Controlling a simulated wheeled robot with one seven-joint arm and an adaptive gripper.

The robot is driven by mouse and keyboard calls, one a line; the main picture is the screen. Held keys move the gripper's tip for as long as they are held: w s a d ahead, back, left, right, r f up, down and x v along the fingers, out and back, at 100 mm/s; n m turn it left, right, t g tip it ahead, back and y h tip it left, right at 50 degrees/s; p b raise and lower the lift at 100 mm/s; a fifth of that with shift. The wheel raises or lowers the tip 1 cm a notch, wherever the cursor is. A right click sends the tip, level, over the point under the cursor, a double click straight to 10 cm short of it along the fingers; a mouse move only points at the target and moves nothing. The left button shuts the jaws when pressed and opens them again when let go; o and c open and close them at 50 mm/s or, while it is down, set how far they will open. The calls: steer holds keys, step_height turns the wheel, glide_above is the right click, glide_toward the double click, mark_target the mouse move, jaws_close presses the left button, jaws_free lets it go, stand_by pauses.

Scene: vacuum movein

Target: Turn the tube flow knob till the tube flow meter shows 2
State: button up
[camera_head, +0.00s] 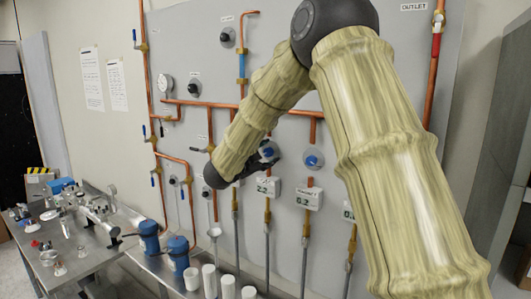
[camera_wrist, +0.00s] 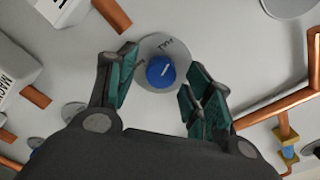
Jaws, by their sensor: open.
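A blue knob (camera_wrist: 161,70) with a white mark on it sits on a round grey-white disc (camera_wrist: 172,46) in the wrist view. Dark lettering on the disc appears upside down and is hard to read. My gripper (camera_wrist: 158,82) is open, with one green-padded finger on each side of the knob. I cannot tell whether the fingers touch it. In the head view the knob (camera_head: 269,151) shows just right of my gripper (camera_head: 256,163). A white meter box (camera_head: 268,187) with a small green display is below it; its reading is too small to tell.
Another blue knob (camera_head: 312,157) and a white meter box (camera_head: 309,198) are to the right on the grey panel (camera_head: 385,70). Copper pipes (camera_head: 148,60) run over the panel. A metal bench (camera_head: 90,258) with glassware and valves stands at lower left.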

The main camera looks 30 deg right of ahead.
steer(key=c, duration=1)
steer(key=shift+f+b, duration=0.15)
steer(key=shift+b, duration=0.25)
steer(key=shift+f+m+b, duration=0.15)
steer(key=shift+m+b, duration=0.25)
steer(key=shift+b, duration=0.85)
steer(key=m+b, duration=0.3)
steer(key=b, duration=0.4)
steer(key=shift+m+b, duration=0.3)
steer(key=shift+b, duration=0.2)
